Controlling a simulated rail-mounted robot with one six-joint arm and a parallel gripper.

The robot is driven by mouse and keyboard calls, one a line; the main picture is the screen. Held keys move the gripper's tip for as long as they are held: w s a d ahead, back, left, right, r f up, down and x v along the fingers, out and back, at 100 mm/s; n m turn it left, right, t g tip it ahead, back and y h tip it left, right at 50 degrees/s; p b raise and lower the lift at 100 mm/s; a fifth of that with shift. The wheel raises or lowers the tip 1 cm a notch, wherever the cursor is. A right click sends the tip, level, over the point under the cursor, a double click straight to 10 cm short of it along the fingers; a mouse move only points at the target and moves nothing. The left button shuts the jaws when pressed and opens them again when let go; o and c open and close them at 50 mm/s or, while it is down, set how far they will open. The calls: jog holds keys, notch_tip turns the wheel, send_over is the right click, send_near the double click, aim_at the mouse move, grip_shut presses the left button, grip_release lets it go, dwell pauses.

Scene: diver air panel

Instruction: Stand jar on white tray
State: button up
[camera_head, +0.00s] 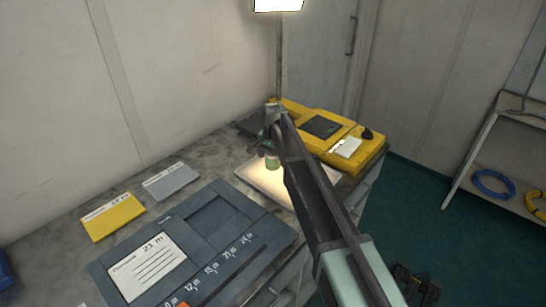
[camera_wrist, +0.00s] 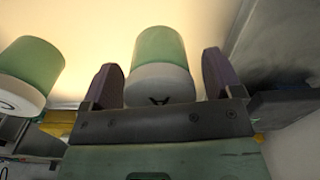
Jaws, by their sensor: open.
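A green jar with a white lid marked with a dark letter, seemingly A (camera_wrist: 160,55), lies between the two fingers of my gripper (camera_wrist: 160,64) in the wrist view. The fingers are apart, with a gap on each side of it. A second green jar with a marked white lid (camera_wrist: 30,68) stands to the left, outside the fingers. In the head view, my gripper (camera_head: 270,140) is over the brightly lit white tray (camera_head: 264,183). One green jar (camera_head: 272,161) shows below it, apparently on the tray; my arm partly hides the area.
A yellow case (camera_head: 365,160) stands just right of the tray. A dark blue panel (camera_head: 215,225) lies in front of it. Yellow (camera_head: 112,216) and grey (camera_head: 170,181) cards lie on the counter to the left. The wall is close behind.

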notch_tip(320, 180, up, 12)
jog(key=p, duration=1.2)
jog(key=shift+r, duration=0.2)
jog(key=s+d+n, duration=0.2)
jog(key=s+d, duration=0.5)
jog(key=s, duration=0.3)
jog(key=s+d+n, duration=0.2)
jog(key=s+d, duration=0.5)
jog(key=s, duration=0.4)
jog(key=s+d+f+n, duration=0.1)
jog(key=s+d, duration=0.7)
jog(key=s, duration=0.2)
jog(key=shift+s+n+b, duration=0.35)
jog(key=shift+n+b, duration=0.05)
